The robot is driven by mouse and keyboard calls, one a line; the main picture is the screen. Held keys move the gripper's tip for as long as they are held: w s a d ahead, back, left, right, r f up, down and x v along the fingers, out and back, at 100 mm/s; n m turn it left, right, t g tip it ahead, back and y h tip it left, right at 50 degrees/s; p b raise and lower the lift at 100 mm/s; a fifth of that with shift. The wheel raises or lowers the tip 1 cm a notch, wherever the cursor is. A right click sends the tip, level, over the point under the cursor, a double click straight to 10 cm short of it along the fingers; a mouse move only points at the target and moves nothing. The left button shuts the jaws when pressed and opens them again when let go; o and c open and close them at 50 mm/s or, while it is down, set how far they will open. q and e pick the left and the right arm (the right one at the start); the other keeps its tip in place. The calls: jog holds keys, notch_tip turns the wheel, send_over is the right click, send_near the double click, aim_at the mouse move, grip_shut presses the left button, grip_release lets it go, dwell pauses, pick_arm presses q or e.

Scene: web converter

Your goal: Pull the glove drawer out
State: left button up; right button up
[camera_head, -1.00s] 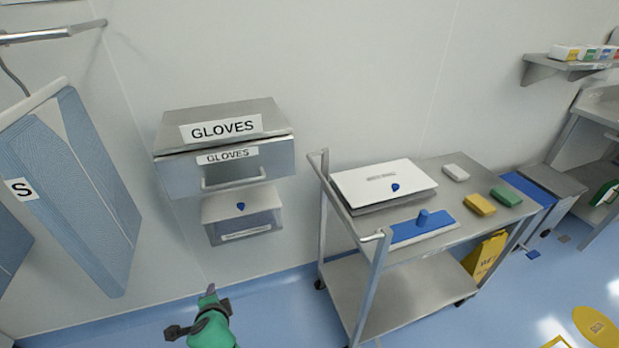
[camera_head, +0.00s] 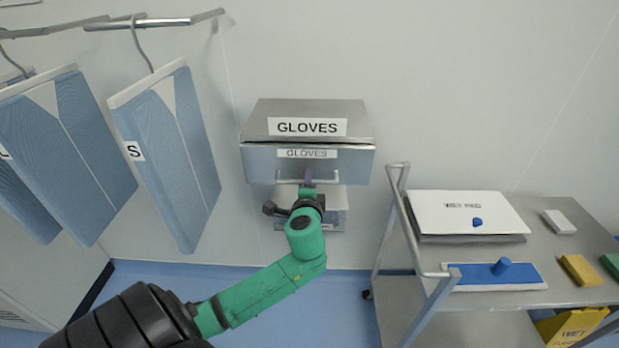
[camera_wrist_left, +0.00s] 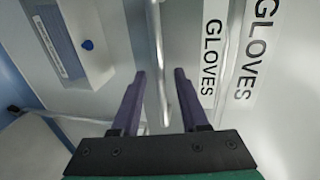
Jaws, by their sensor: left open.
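The glove drawer (camera_head: 258,163) is the steel front marked GLOVES under the sloped top of a wall box (camera_head: 258,120). It looks closed. Its bar handle (camera_head: 330,182) runs across the lower front; in the left wrist view the handle (camera_wrist_left: 155,40) passes between my fingers. My left gripper (camera_head: 308,177) is at the middle of the handle, pointing at the drawer front. In the left wrist view my left gripper (camera_wrist_left: 160,72) is open, its two purple fingers on either side of the bar with gaps visible. My right gripper is out of view.
A steel cart (camera_head: 450,262) stands to the right. Blue garments (camera_head: 170,150) hang on the left. Blue floor is clear below the drawer.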

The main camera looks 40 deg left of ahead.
pick_arm(q)
jog(key=shift+w+a, duration=0.25)
jog(key=shift+a, duration=0.05)
jog(key=shift+c, duration=0.3)
jog(key=shift+d, duration=0.1)
grip_shut()
jog(key=shift+f, duration=0.1)
dwell(0.8)
